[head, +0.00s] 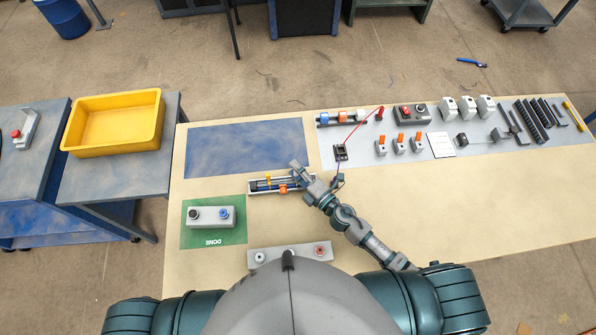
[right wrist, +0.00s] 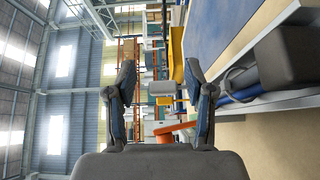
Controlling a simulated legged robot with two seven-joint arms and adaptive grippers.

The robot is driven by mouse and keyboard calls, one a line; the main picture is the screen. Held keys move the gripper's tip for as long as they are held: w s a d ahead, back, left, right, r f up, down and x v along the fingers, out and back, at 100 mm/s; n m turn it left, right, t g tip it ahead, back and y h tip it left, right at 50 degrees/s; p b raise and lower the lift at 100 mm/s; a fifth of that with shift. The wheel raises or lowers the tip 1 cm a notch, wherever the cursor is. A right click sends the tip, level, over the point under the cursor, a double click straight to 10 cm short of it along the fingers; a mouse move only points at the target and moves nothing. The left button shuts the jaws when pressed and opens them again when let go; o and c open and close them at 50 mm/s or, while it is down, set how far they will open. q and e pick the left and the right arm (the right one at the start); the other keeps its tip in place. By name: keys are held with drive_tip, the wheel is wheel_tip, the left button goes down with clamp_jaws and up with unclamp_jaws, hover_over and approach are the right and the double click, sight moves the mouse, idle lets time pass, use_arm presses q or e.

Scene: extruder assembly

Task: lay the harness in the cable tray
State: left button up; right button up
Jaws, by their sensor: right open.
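My right gripper (head: 300,172) is open above the right end of a grey fixture (head: 254,190) that holds a long assembly with blue, yellow and orange parts. In the right wrist view its two fingers (right wrist: 163,105) stand apart, with no held part visible between them. A thin red wire (head: 361,126) runs from a red part to a small black block (head: 340,152) on the grey mat. A dark wire (head: 338,178) shows beside my right arm; I cannot tell where it ends. No clearly identifiable cable tray shows; the arm hides part of the fixture. My left gripper is out of view.
A green mat (head: 214,238) marked DONE bears a grey button box (head: 210,217). Another grey box (head: 303,251) stands near the table's front. Several parts line the grey mat (head: 440,155) at the back right. A yellow bin (head: 114,124) stands left. The right front is clear.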

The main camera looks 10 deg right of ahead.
drive_tip(key=v, duration=1.2)
